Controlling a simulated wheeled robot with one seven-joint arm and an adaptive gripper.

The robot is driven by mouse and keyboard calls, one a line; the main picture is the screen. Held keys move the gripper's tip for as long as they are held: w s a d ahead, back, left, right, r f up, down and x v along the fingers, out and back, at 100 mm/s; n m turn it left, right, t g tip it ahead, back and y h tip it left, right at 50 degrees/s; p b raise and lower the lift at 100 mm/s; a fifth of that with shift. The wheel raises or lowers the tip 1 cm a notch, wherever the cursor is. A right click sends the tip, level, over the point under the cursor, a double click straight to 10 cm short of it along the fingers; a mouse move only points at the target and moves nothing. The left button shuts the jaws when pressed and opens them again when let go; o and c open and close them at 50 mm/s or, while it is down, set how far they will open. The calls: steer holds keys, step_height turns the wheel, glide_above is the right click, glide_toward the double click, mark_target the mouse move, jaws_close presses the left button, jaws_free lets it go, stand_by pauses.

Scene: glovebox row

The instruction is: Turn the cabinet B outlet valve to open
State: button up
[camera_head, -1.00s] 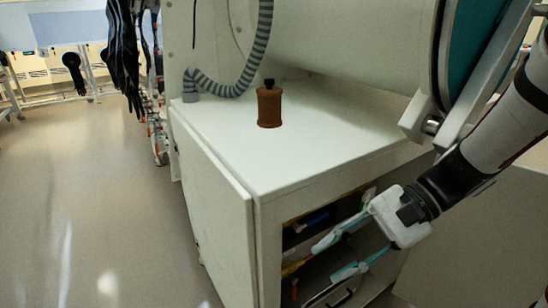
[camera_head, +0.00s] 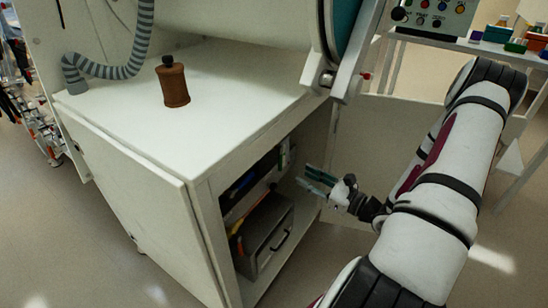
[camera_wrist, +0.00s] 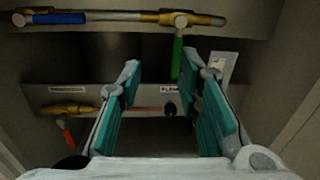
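The open cabinet (camera_head: 190,165) stands left of my arm. Inside it, the wrist view shows an upper pipe with a blue section (camera_wrist: 58,18), brass fittings (camera_wrist: 150,17) and a green lever (camera_wrist: 177,55) hanging down. Lower left is a brass valve body (camera_wrist: 66,109) with an orange-red lever (camera_wrist: 66,132). Small labels are unreadable, so I cannot tell which part is the outlet valve. My gripper (camera_head: 316,179) is at the right side of the opening. In the wrist view my gripper (camera_wrist: 160,75) is open and empty, its teal-padded fingers apart, the green lever showing beyond them.
A grey box with a handle (camera_head: 266,235) sits low in the cabinet. A brown bottle (camera_head: 173,82) and a ribbed hose (camera_head: 108,70) are on top. A panel, seemingly an open door (camera_head: 375,125), stands behind my gripper. A control panel (camera_head: 432,15) is at upper right.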

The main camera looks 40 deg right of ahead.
mark_target(280, 161)
steer(key=shift+m+h, duration=0.9)
steer(key=w+b, duration=0.1)
steer(key=w, duration=0.3)
steer(key=w+f+b, duration=0.1)
steer(key=w, duration=0.3)
steer(key=w+f+b, duration=0.1)
steer(key=w, duration=0.4)
steer(key=shift+a, duration=0.25)
jaws_close()
